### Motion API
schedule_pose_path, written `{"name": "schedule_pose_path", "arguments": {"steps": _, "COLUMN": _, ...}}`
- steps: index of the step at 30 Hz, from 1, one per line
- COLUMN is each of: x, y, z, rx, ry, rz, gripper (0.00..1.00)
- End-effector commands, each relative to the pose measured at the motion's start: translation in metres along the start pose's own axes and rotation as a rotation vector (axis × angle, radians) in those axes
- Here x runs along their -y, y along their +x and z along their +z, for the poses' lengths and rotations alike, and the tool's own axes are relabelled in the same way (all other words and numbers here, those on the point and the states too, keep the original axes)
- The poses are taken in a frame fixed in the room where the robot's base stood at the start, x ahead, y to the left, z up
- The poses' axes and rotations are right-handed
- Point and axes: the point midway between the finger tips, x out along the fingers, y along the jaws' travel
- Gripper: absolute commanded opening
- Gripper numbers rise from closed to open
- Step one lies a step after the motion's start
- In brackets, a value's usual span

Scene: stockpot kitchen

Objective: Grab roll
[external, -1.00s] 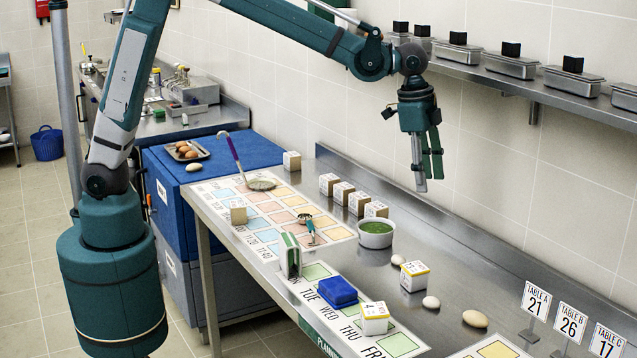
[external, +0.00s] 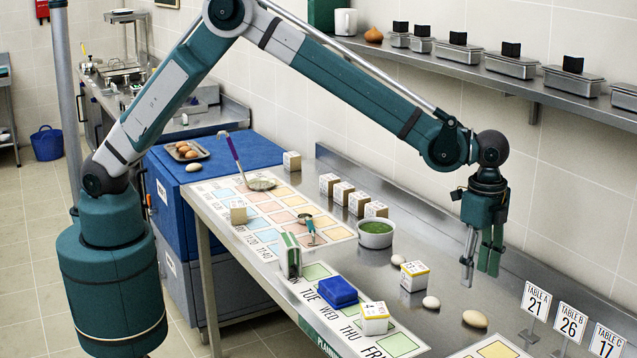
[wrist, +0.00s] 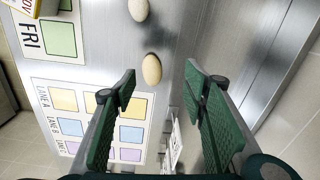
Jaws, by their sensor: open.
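A tan oval roll (external: 475,319) lies on the steel table toward the front right, below my gripper (external: 478,270). The roll also shows in the wrist view (wrist: 152,69), just past and between my fingertips. A smaller, paler oval piece (external: 431,302) lies left of it; it also shows at the top of the wrist view (wrist: 140,10). Another small pale piece (external: 397,260) lies farther back near the green bowl. My gripper is open and empty, pointing down, held above the table and apart from the roll.
Table signs (external: 536,299) stand right of the roll. A labelled cube (external: 414,276), a bowl of green food (external: 375,234) and a blue block (external: 338,291) are on the table to the left. A wall shelf (external: 520,82) with metal containers runs behind. Bare steel surrounds the roll.

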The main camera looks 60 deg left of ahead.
Motion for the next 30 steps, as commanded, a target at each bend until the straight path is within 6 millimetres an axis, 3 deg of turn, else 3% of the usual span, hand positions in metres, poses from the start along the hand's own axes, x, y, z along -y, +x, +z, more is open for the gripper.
{"name": "schedule_pose_path", "arguments": {"steps": 3, "x": -0.009, "y": 0.016, "z": -0.017, "rx": 0.009, "ry": 0.031, "rz": 0.007, "gripper": 0.43}}
{"name": "schedule_pose_path", "arguments": {"steps": 8, "x": -0.014, "y": 0.025, "z": -0.026, "rx": 0.016, "ry": 0.05, "rz": 0.013, "gripper": 0.43}}
{"name": "schedule_pose_path", "arguments": {"steps": 20, "x": -0.015, "y": 0.028, "z": -0.028, "rx": 0.017, "ry": 0.053, "rz": 0.014, "gripper": 0.43}}
{"name": "schedule_pose_path", "arguments": {"steps": 30, "x": -0.015, "y": 0.05, "z": -0.027, "rx": 0.017, "ry": 0.053, "rz": 0.014, "gripper": 0.43}}
